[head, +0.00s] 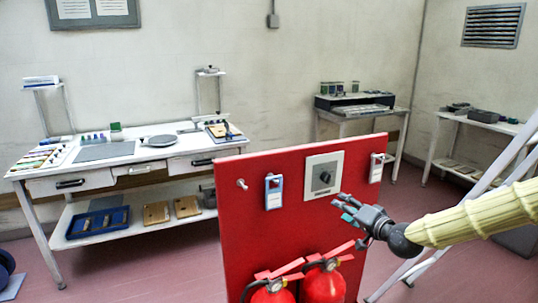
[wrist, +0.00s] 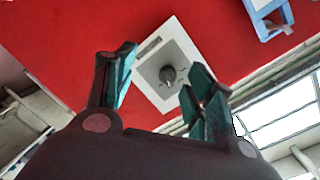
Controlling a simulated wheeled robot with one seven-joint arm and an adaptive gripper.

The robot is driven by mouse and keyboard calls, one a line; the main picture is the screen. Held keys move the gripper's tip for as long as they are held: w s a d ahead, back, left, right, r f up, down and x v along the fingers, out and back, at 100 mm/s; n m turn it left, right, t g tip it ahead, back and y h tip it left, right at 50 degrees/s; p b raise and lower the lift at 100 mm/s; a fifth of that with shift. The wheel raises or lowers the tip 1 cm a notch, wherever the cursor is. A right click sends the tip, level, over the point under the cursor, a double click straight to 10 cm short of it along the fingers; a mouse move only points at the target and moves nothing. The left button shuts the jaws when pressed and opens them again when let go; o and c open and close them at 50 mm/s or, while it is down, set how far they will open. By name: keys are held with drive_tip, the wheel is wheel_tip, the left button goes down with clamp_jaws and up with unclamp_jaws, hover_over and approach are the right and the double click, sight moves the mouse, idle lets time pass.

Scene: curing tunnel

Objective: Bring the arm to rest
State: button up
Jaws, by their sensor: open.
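My gripper (head: 350,208) is on the right in the head view, at the end of my pale ribbed arm (head: 475,218). It is open and empty in front of the red panel (head: 240,228). In the wrist view its two teal-padded fingers (wrist: 160,95) stand apart. Between and beyond them is a grey square plate with a round dark knob (wrist: 168,75). The plate (head: 311,164) also shows in the head view, just above and left of my fingertips. No contact with the knob shows.
Two red fire extinguishers (head: 322,285) stand below my gripper. A white workbench (head: 100,178) is at left, with more tables behind. A slanted metal frame (head: 490,185) is close to my arm at right.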

drive_tip(key=s+a+f+n+g+h+p, duration=0.1)
drive_tip(key=s+a+f+g, duration=0.3)
drive_tip(key=s+f, duration=0.75)
drive_tip(key=s+a+f+n+g+h+p, duration=0.15)
drive_tip(key=s+a+f+g, duration=0.45)
drive_tip(key=f, duration=1)
drive_tip(key=s+d+f+n+g+h, duration=0.1)
drive_tip(key=s+f, duration=0.3)
drive_tip(key=s, duration=0.7)
drive_tip(key=s+d+f+n+g+h, duration=0.1)
drive_tip(key=s+f, duration=0.3)
drive_tip(key=s, duration=0.7)
drive_tip(key=s+d+f+n+g+h, duration=0.1)
drive_tip(key=s+f+n+g, duration=0.1)
drive_tip(key=s, duration=0.9)
wheel_tip(320, 180, down, 2)
drive_tip(key=shift+s+d+f+g+p, duration=0.25)
drive_tip(key=shift+s+d+g+p, duration=0.15)
drive_tip(key=shift+g, duration=0.2)
drive_tip(key=shift+a, duration=0.1)
